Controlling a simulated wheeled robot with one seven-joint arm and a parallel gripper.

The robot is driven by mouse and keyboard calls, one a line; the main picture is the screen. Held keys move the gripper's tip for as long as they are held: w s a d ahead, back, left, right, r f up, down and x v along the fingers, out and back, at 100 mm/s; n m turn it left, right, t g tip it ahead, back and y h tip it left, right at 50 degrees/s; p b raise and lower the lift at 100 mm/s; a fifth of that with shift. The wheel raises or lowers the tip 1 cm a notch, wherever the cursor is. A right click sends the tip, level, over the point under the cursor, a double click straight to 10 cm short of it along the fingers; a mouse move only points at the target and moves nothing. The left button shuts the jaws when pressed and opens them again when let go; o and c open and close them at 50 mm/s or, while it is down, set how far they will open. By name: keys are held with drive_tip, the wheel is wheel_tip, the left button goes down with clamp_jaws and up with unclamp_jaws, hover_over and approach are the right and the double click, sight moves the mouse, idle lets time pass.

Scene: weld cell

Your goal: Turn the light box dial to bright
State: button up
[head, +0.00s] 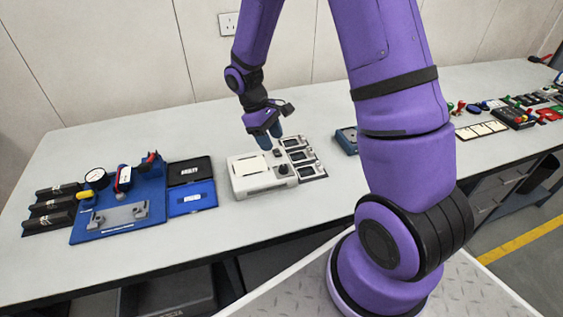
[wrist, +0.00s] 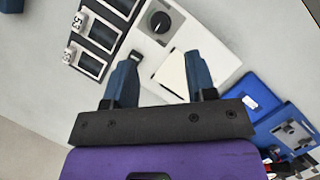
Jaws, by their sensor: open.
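The light box (head: 240,187) is a white unit with a pale panel (head: 250,166) on top, standing on the bench below my gripper. Its round black dial (head: 283,169) sits near the front right corner. In the wrist view the dial (wrist: 160,21) shows near the top edge, with a light mark on it that is too small to read. My gripper (head: 270,143) points down above the back of the box, with its blue fingers apart and nothing between them. In the wrist view the fingertips (wrist: 162,62) are spread wide, with the dial beyond them.
A small dark block (head: 277,152) is on the box behind the dial. Dark framed slots (head: 302,161) stand close on its right. A blue case (head: 191,199) and a blue fixture board (head: 120,205) lie to the left. Bare bench lies behind the fixture board.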

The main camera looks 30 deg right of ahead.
sight(283, 166)
drive_tip(key=x, duration=0.8)
drive_tip(key=shift+s+d+f, duration=0.1)
drive_tip(key=shift+s+f, duration=0.05)
drive_tip(key=shift+f, duration=0.2)
drive_tip(key=c, duration=0.9)
